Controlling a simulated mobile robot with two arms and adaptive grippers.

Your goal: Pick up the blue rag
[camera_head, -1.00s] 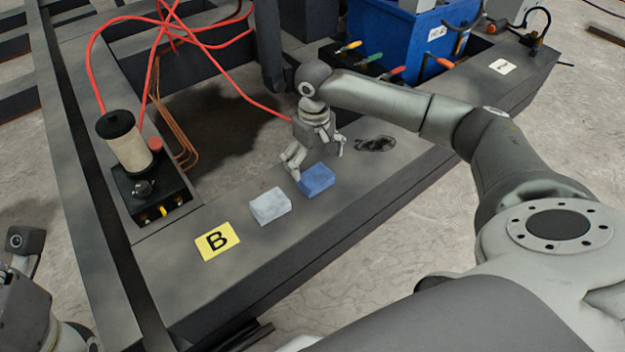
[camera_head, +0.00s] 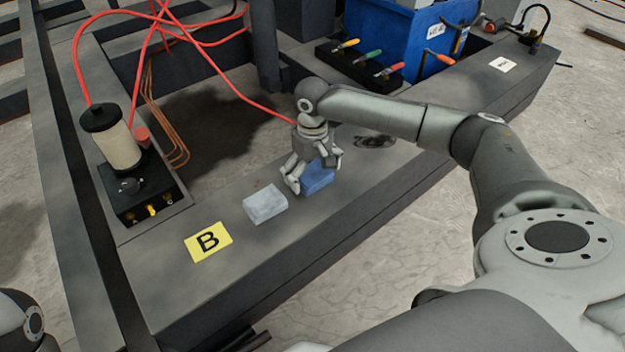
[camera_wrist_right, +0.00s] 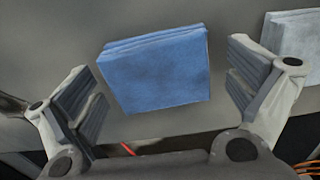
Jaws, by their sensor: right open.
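The blue rag (camera_head: 318,178) is a folded block lying on the dark grey beam, partly hidden behind my right gripper in the head view. My right gripper (camera_head: 313,180) is open, with one finger on each side of the rag. In the right wrist view the blue rag (camera_wrist_right: 157,70) lies between the two spread fingers of the gripper (camera_wrist_right: 165,90), with a gap on each side. It does not appear gripped. Of my left arm only a part shows at the lower left corner of the head view; its gripper is out of view.
A light grey rag (camera_head: 265,204) lies close by, left of the blue one. A yellow "B" label (camera_head: 208,242) is farther left. A black box with a cylinder (camera_head: 112,140) and red cables stands behind.

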